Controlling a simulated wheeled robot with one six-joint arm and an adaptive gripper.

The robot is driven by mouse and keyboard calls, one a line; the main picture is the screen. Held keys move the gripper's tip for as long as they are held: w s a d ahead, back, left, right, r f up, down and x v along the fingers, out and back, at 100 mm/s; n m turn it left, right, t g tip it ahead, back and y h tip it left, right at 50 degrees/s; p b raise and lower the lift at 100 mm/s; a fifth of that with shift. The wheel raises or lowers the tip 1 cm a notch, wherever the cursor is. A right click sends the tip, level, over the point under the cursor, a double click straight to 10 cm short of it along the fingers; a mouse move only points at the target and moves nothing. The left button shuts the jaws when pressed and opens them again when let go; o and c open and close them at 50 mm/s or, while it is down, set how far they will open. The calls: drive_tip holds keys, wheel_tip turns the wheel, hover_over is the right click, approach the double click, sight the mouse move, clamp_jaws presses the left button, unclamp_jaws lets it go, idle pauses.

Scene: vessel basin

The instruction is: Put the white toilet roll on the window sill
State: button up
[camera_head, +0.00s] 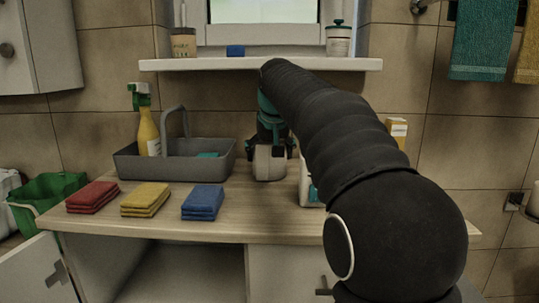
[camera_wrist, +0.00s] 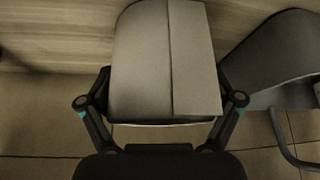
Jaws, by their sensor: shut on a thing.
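The white toilet roll (camera_head: 270,163) is upright at the middle of the wooden counter, right of the grey caddy. My gripper (camera_head: 270,146) comes down from above and is shut on it, with a finger on each side. In the wrist view the roll (camera_wrist: 165,55) fills the space between the fingers of my gripper (camera_wrist: 163,85). I cannot tell whether its base touches the counter. The window sill (camera_head: 200,65) is the white ledge above and behind, with a clear stretch between the blue block and the white canister, partly behind my arm.
The grey caddy (camera_head: 175,168) holds a yellow spray bottle (camera_head: 149,130). Red (camera_head: 92,196), yellow (camera_head: 145,199) and blue cloths (camera_head: 203,202) lie in front.

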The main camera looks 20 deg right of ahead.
drive_tip(key=shift+f, duration=0.15)
drive_tip(key=o, duration=0.9)
